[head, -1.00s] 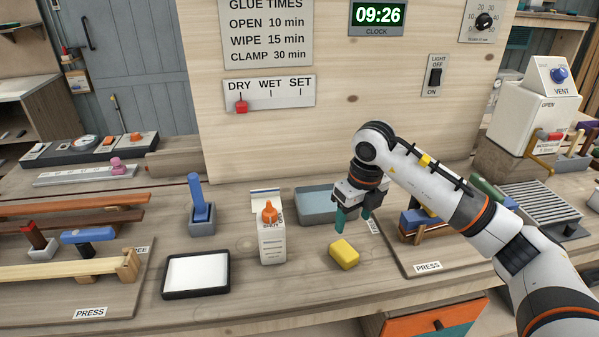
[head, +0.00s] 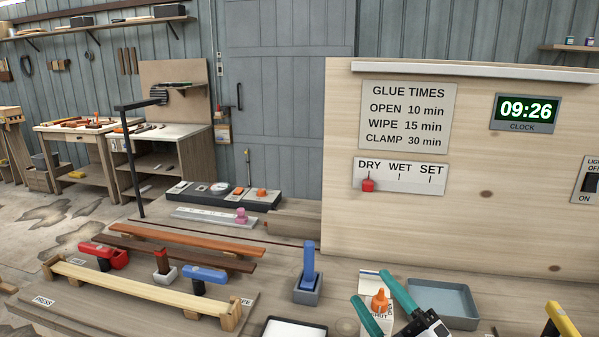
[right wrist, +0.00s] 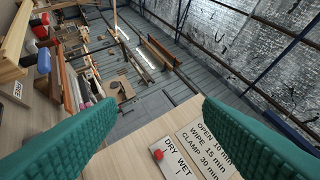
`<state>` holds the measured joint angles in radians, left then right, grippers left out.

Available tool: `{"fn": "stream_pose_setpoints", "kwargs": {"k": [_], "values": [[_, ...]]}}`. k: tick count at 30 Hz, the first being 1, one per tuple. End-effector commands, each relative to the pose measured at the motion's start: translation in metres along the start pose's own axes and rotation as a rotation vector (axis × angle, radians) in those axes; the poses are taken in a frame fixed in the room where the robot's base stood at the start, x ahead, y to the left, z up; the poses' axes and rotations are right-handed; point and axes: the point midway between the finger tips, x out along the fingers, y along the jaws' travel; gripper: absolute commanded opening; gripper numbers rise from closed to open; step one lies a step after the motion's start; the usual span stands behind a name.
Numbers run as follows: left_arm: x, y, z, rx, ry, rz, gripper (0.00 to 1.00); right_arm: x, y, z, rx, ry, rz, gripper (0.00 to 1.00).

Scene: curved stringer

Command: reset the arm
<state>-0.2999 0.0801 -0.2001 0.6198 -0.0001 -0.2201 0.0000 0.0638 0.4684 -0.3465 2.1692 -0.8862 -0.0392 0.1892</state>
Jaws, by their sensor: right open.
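My right gripper (head: 367,285) shows at the bottom of the head view, with its two teal fingers apart and nothing between them. The fingers point up and to the left, in front of the glue bottle with the orange cap (head: 380,302), and hide part of it. In the right wrist view the open fingers (right wrist: 155,105) frame the upright board and the room beyond. Whether the gripper touches the bottle cannot be told. My left gripper is not in view.
A blue-grey tray (head: 470,318) lies right of the gripper. A blue-handled tool stands in a holder (head: 307,292). A white pad (head: 292,329) is at the bottom edge. Wood strips and clamps (head: 140,285) lie at left. The upright board (head: 470,230) stands behind.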

Motion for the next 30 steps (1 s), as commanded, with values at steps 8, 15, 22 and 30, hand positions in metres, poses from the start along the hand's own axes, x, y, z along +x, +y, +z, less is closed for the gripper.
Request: {"fn": "stream_pose_setpoints", "kwargs": {"k": [8, 15, 22, 30], "values": [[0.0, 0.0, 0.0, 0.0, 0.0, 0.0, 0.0, -0.13, 0.066, -0.091, 0.53, 0.878, 0.064, 0.61], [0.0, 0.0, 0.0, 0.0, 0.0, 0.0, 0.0, -0.247, 0.133, -0.074, 0.801, 1.368, 0.312, 0.61], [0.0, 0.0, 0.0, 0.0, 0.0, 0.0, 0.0, -0.317, 0.161, -0.03, 0.948, 1.624, 0.531, 0.61], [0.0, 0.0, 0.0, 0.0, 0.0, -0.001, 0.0, -0.354, 0.207, -0.025, 1.003, 1.739, 0.66, 0.61]]}}
